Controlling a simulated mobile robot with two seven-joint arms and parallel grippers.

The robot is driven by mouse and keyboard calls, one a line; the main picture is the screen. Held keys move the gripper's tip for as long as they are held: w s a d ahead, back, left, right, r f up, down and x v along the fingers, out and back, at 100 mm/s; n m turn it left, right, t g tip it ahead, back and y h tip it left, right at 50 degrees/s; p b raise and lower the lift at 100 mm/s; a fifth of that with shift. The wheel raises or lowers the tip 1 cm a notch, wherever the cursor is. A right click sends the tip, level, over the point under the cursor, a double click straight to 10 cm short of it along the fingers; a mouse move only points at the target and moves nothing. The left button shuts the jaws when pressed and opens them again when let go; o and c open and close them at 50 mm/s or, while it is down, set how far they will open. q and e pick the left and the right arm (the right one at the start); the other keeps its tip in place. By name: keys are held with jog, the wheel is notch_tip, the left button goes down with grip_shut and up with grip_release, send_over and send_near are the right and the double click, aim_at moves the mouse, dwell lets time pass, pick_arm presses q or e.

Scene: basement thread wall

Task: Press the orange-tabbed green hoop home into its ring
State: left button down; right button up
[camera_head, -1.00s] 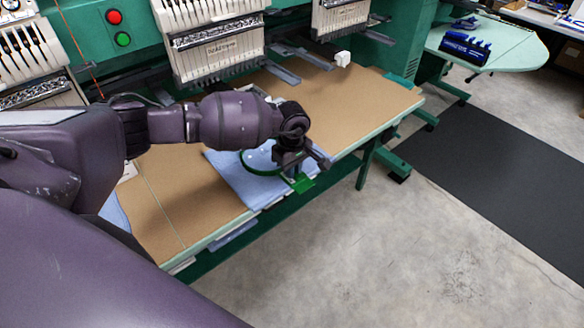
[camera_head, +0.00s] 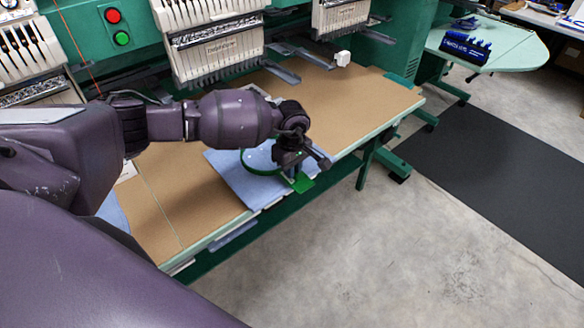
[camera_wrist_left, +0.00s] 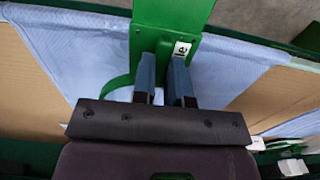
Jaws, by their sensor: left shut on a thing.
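The green hoop (camera_head: 244,163) lies on a light blue cloth (camera_head: 228,178) at the front edge of the brown table. Its curved rim shows left of my left gripper (camera_head: 295,176), and part of it is hidden by my arm. A green plate (camera_head: 304,184) sticks out past the gripper. In the left wrist view the plate (camera_wrist_left: 168,22) carries a white label, and my left gripper (camera_wrist_left: 165,60) is shut on it, with one finger on each side. I see no orange tab. The ring and how the hoop sits in it cannot be made out. My right gripper is out of view.
Embroidery machine heads (camera_head: 215,50) stand behind the table (camera_head: 345,95). A small white block (camera_head: 342,58) is at its back right. A side table (camera_head: 500,45) holds a blue rack (camera_head: 466,46). The table's right half is mostly bare; a dark mat (camera_head: 490,150) lies on the floor.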

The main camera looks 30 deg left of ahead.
pick_arm(q)
jog(key=shift+f+b, duration=0.3)
jog(key=shift+f, duration=0.05)
dwell(0.7)
jog(key=c, duration=1.1)
grip_release()
jog(key=shift+o, duration=0.2)
jog(key=shift+r, duration=0.1)
